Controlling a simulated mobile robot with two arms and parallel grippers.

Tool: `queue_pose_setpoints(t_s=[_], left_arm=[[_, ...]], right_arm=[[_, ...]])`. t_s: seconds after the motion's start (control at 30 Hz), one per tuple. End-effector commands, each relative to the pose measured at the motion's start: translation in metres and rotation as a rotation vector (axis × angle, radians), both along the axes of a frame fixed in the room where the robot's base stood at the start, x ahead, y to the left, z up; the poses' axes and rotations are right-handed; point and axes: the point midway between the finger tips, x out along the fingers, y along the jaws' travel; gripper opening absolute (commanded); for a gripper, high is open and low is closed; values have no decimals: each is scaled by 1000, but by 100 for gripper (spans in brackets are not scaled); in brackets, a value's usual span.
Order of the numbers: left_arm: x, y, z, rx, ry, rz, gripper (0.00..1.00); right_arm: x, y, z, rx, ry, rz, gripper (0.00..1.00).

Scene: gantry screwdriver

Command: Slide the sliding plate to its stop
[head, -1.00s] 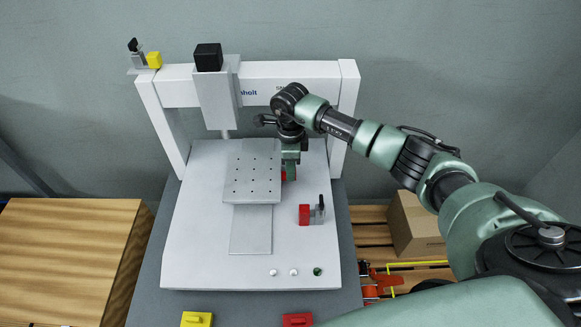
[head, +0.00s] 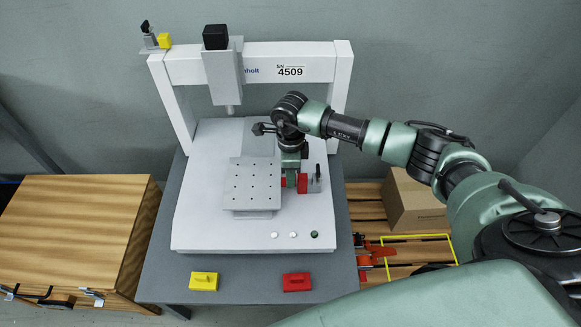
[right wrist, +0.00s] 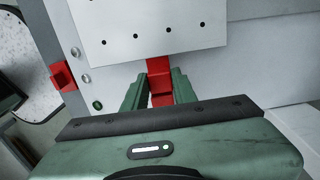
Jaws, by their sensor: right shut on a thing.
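The sliding plate (head: 252,182), a light grey plate with rows of small holes, sits on its rail (head: 261,140) on the white machine bed; bare rail shows behind it. A red handle (right wrist: 160,72) sticks out from the plate's edge. My right gripper (head: 291,176) is at the plate's right side, shut on this handle, with its fingers on both sides in the right wrist view (right wrist: 160,94). My left gripper is not in view.
The white gantry (head: 290,62) with its spindle (head: 222,75) stands behind. A yellow block (head: 204,281) and a red block (head: 297,282) lie at the table's front. Three small buttons (head: 293,235) sit on the bed's front. A wooden cabinet (head: 75,230) stands left.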

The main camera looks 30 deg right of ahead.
Motion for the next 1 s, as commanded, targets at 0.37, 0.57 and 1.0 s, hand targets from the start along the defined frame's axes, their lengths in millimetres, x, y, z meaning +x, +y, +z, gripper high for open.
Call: queue_pose_setpoints(t_s=[0.37, 0.57, 1.0], left_arm=[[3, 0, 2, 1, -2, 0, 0], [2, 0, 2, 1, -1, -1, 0], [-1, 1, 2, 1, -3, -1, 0]], right_arm=[[-3, 2, -1, 1, 9, 4, 0], [-1, 1, 0, 0, 5, 3, 49], [1, 0, 30, 0, -3, 3, 49]])
